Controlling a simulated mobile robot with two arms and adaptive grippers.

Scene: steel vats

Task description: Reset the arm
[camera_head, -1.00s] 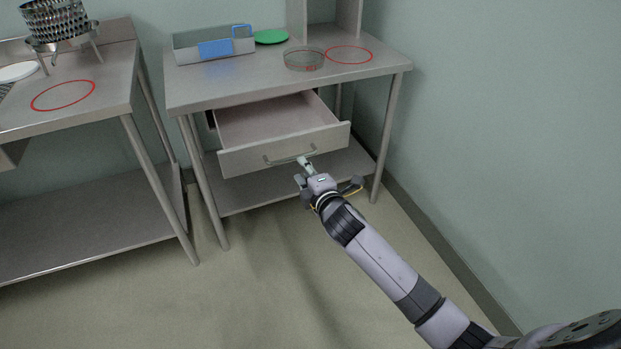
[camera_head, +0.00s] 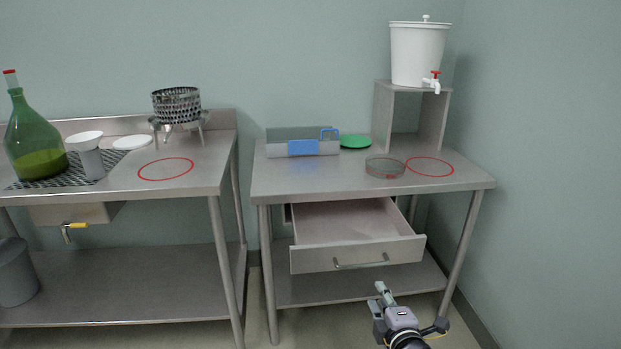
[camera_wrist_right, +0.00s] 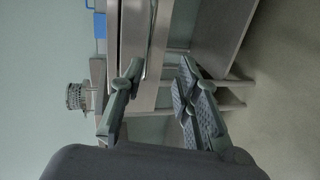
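My right gripper (camera_head: 380,296) is low in the head view, in front of the right steel table and below the open drawer (camera_head: 354,254). In the right wrist view its fingers (camera_wrist_right: 160,76) are spread apart with nothing between them. The drawer is pulled out and looks empty. Its bar handle (camera_head: 361,263) is free and apart from the gripper. The drawer front (camera_wrist_right: 134,35) also shows ahead of the fingers in the wrist view. My left gripper is not in view.
The right table (camera_head: 310,180) holds a grey caddy (camera_head: 322,148), a green plate (camera_head: 355,142), a glass dish (camera_head: 385,168) and a white dispenser (camera_head: 418,55) on a stand. The left table (camera_head: 215,165) holds a green bottle (camera_head: 36,150) and a strainer (camera_head: 176,105). A wall is close on the right.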

